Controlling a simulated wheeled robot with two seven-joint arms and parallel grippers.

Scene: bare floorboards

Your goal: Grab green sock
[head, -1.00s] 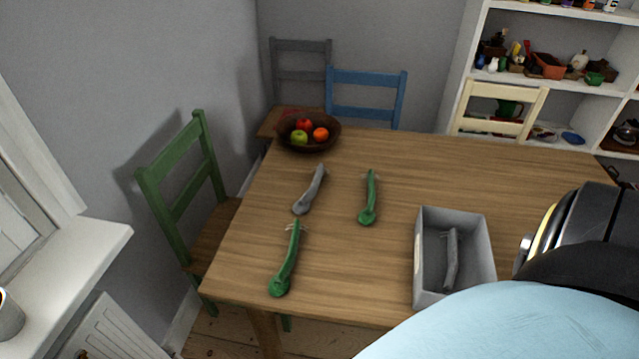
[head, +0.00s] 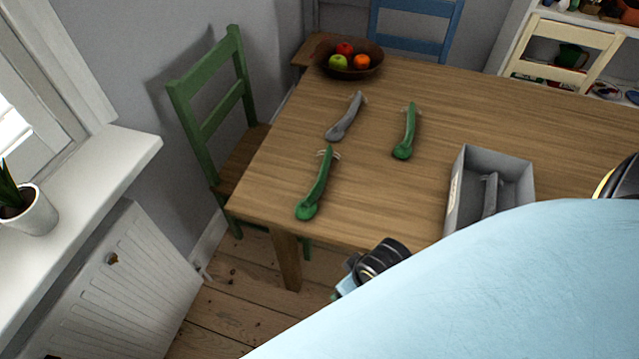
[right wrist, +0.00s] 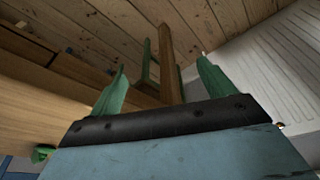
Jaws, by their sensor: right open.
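A small green thing (right wrist: 42,153) at that view's lower left may be a sock. In the head view, my pale blue arm covers the lower right. My left gripper is not in view.
A grey box (head: 455,188) holds another grey item. A green chair (head: 205,110) stands left of the table (head: 270,195). A radiator (head: 125,285) is at lower left.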

